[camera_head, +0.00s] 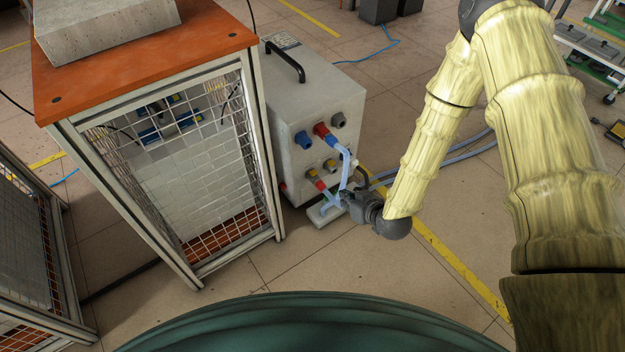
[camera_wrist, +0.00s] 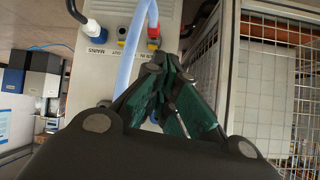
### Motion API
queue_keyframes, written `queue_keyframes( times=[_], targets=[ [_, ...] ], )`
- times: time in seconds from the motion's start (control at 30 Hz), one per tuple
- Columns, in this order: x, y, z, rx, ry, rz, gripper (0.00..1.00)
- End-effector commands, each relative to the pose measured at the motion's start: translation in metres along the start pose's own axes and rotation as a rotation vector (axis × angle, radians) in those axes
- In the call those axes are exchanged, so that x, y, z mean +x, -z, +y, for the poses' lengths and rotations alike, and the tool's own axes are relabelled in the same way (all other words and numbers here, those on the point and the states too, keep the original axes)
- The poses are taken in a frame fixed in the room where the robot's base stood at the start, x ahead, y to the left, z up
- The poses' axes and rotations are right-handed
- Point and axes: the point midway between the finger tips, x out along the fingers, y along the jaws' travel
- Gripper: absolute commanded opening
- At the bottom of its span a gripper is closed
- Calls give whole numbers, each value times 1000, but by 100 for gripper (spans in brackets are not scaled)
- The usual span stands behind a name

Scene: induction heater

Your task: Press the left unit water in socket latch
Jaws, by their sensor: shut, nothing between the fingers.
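The grey unit (camera_head: 315,100) stands beside the mesh cabinet, with coloured sockets on its front. A red socket (camera_head: 321,130) with a light blue hose is in the upper row. A lower red and yellow socket (camera_head: 313,174) also has a hose. My gripper (camera_head: 338,199) is at the lower front of the unit, close to the hoses. In the wrist view its green-padded fingers (camera_wrist: 158,72) are shut and empty, with tips close to a red socket (camera_wrist: 153,36). I cannot tell whether they touch it. The water-in latch is not clearly distinguishable; the fingers partly cover this area.
The mesh cabinet (camera_head: 60,118) with an orange top stands immediately left of the unit. A light blue hose (camera_wrist: 128,65) runs close beside my fingers. A black cable enters near the MAINS label (camera_wrist: 95,50). Floor to the unit's right is mostly open, with hoses crossing it.

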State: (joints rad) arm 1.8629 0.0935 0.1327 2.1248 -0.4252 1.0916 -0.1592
Motion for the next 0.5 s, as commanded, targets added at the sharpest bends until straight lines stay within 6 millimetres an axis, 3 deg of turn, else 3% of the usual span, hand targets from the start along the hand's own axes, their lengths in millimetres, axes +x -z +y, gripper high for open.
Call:
queue_keyframes(
  times=[0.03, 0.2, 0.5],
  targets=[
    [20, -4, 3, -17, 9, 38, 0],
    [57, 14, 5, -74, 42, 162, 0],
    [97, 44, 6, -155, 83, 335, 0]
  ],
)
